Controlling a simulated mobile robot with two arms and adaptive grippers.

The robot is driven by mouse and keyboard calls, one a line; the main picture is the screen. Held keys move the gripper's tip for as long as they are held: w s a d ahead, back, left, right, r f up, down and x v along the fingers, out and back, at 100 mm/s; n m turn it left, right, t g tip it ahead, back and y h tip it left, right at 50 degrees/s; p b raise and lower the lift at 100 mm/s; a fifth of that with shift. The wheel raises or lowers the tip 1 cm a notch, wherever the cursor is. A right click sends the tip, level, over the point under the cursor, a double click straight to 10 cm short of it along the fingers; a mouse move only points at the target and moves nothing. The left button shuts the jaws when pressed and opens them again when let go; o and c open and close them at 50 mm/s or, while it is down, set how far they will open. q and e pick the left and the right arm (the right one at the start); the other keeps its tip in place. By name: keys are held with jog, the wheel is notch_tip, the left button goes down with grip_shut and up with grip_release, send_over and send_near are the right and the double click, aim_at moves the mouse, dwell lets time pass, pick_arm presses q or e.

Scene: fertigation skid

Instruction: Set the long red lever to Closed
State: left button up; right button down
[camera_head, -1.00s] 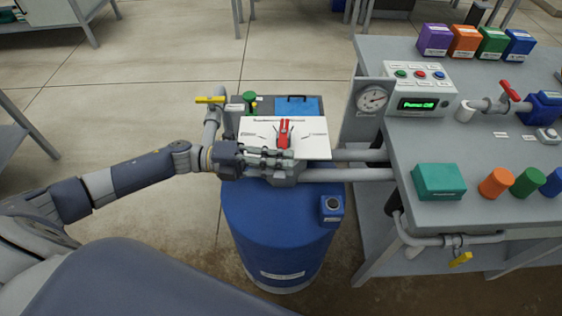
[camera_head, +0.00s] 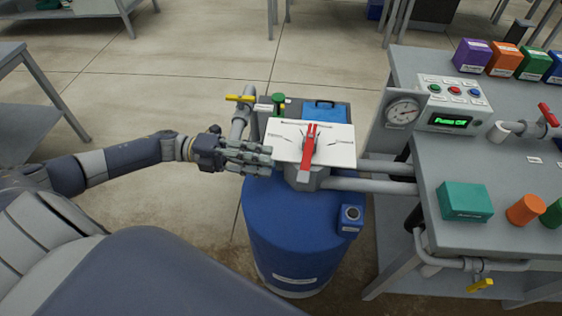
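The long red lever (camera_head: 308,152) is on a white plate (camera_head: 336,152) above the blue drum. It lies over the middle of the plate, its near end pointing toward me past the plate's front edge. The plate has printed marks and small labels at left and right, too small to read surely. My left gripper (camera_head: 268,160) is just left of the lever, at the plate's lower left corner. Its fingers look spread, with nothing between them and a gap to the lever. My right gripper is out of view.
The blue drum (camera_head: 290,230) stands below, with a small blue box (camera_head: 350,220) on its side. A yellow-handled valve (camera_head: 240,98) is behind my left gripper. Pipes (camera_head: 372,186) run right to the grey bench (camera_head: 470,150) with a gauge (camera_head: 402,112) and control box (camera_head: 450,105).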

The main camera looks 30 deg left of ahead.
pick_arm(q)
jog(key=shift+s+a, duration=0.2)
jog(key=shift+a, duration=0.5)
